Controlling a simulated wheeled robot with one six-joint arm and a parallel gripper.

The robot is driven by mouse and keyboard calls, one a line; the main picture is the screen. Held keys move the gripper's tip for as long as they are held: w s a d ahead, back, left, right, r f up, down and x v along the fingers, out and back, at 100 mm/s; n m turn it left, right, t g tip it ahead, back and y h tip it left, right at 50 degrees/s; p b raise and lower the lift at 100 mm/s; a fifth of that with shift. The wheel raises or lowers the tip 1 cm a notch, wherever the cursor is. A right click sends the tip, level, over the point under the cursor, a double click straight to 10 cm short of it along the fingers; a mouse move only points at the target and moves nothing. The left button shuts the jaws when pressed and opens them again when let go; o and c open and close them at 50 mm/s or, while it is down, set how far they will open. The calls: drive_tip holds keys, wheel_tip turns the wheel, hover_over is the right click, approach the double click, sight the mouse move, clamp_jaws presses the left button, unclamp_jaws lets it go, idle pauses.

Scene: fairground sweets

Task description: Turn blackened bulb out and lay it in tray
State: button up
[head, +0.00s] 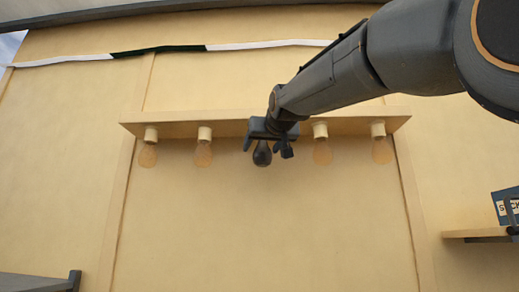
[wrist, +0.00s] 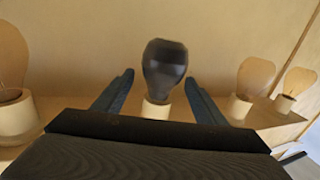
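The blackened bulb (head: 262,154) hangs from the middle socket of the wooden bar on the wall. It is dark and pear-shaped, and in the wrist view (wrist: 164,66) it sits in its cream socket (wrist: 155,108). My gripper (head: 268,152) is at the bulb in the head view. In the wrist view my gripper (wrist: 158,85) is open, with one finger on each side of the bulb and a gap showing on both sides. No tray can be made out in either view.
Clear bulbs hang on both sides along the bar (head: 225,127), the nearest being the left one (head: 203,155) and the right one (head: 322,152). A shelf (head: 480,233) with a lettered box (head: 508,206) is at the right. The wall below the bulbs is clear.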

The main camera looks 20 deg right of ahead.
drive_tip(key=shift+r+n+y+p, duration=0.1)
drive_tip(key=shift+n+y+p, duration=0.2)
drive_tip(key=shift+n+y, duration=0.3)
idle(0.6)
drive_tip(key=shift+w+d+f+y+b, duration=0.15)
drive_tip(key=shift+y+b, duration=0.25)
drive_tip(key=shift+b, duration=0.6)
drive_tip(key=shift+a+n+y+b, duration=0.2)
drive_tip(key=shift+n+y+b, duration=0.25)
drive_tip(key=shift+b, duration=0.9)
drive_tip(key=c, duration=1.2)
drive_tip(key=shift+f+m+h+p, duration=0.15)
drive_tip(key=shift+m+h+p, duration=1.1)
drive_tip(key=shift+p, duration=2.4)
drive_tip(key=o, duration=1.2)
drive_tip(key=shift+r, duration=0.2)
